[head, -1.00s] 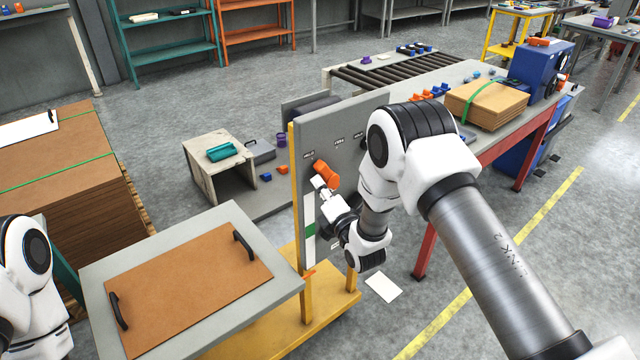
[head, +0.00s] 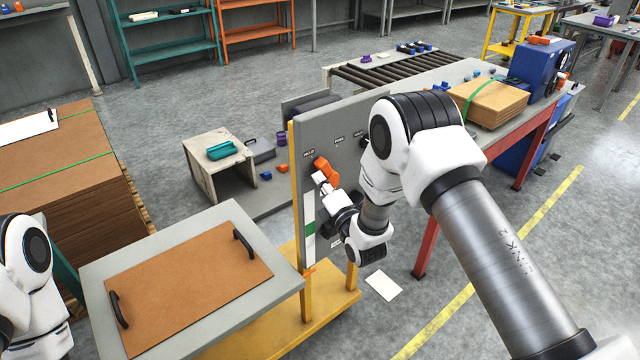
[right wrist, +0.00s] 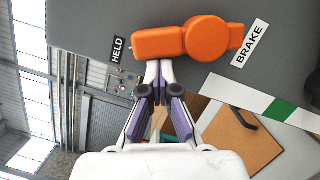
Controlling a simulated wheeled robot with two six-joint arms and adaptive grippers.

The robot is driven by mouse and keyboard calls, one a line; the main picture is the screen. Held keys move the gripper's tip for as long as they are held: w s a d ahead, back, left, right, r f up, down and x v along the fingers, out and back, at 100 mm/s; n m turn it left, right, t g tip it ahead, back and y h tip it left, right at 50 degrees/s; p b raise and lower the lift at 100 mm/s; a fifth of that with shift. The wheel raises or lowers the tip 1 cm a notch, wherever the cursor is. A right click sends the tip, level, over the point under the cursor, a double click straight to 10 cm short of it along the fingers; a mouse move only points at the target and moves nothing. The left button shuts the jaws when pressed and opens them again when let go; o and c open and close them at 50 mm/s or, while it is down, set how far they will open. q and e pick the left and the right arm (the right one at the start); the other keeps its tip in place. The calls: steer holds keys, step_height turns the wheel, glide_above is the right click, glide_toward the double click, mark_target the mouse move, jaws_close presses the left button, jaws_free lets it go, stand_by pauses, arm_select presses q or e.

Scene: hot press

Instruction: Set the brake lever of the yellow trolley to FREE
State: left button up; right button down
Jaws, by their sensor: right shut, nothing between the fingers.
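The orange brake lever (head: 327,172) sits on the upright grey panel (head: 344,112) of the yellow trolley (head: 317,313). In the right wrist view the lever (right wrist: 183,41) has its handle end beside the HELD label (right wrist: 118,50). Its round end is near the BRAKE label (right wrist: 249,44). In the head view a FREE label (head: 339,138) is higher up and to the right. My right gripper (head: 318,177) is shut and empty, its fingertips (right wrist: 153,66) at the lever's edge near the handle end; contact is unclear. My left gripper is out of view; only its arm shows.
A grey table (head: 91,268) with a brown board (head: 185,290) stands left of the panel. A red-legged bench (head: 505,148) stands to the right.

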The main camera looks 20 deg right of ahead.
mark_target(326, 168)
steer(key=m, duration=0.2)
steer(key=d+r+m, duration=0.1)
steer(key=m, duration=0.1)
steer(key=d+r+m+g, duration=0.1)
steer(key=m, duration=0.1)
steer(key=shift+w+r+h, duration=0.1)
steer(key=shift+w+h, duration=0.2)
steer(key=shift+w, duration=0.1)
steer(key=d+m, duration=0.1)
steer(key=d+m+g+b, duration=0.1)
steer(key=m, duration=0.1)
steer(key=shift+w+r, duration=0.2)
steer(key=shift+w, duration=0.15)
steer(key=shift+d+r, duration=0.1)
